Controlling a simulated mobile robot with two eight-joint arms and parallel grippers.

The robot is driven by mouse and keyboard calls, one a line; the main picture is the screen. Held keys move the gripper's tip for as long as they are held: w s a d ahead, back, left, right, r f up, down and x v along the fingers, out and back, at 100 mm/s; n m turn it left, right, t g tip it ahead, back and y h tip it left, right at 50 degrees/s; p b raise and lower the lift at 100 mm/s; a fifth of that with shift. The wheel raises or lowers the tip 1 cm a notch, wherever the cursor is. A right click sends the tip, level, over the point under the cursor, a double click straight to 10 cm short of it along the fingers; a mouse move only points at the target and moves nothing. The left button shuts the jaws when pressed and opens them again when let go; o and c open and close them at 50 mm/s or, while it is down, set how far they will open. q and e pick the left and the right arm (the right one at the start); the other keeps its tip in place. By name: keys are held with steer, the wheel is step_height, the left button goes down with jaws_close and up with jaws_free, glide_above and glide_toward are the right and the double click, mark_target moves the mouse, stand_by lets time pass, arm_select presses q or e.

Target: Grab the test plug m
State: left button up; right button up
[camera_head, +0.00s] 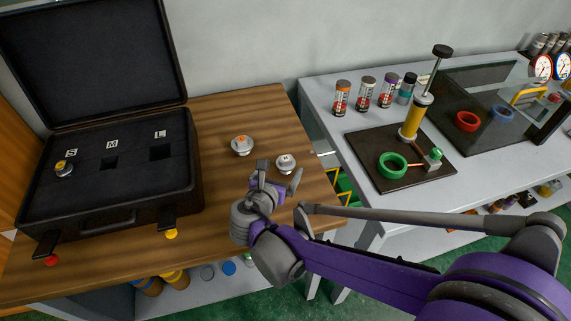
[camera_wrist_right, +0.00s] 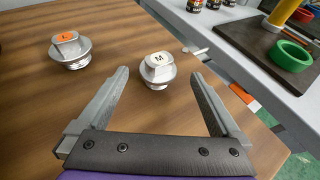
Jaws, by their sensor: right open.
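The test plug M (camera_head: 286,163) is a small silvery plug with a white label on top, standing on the wooden table near its right edge. In the right wrist view, the plug (camera_wrist_right: 157,69) shows the letter M and sits just beyond and between my fingertips. My right gripper (camera_head: 280,178) is open and empty, close to the plug on its near side; its two fingers also show in the right wrist view (camera_wrist_right: 163,82). A second plug with an orange label (camera_head: 242,145) stands to the left of it. My left gripper is not in view.
An open black case (camera_head: 110,190) with slots marked S, M and L stands on the left; a small plug (camera_head: 64,168) sits at S.

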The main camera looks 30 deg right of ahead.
mark_target(284, 165)
steer(key=x, duration=0.5)
steer(key=shift+w+f+b, duration=0.2)
steer(key=shift+b, duration=0.1)
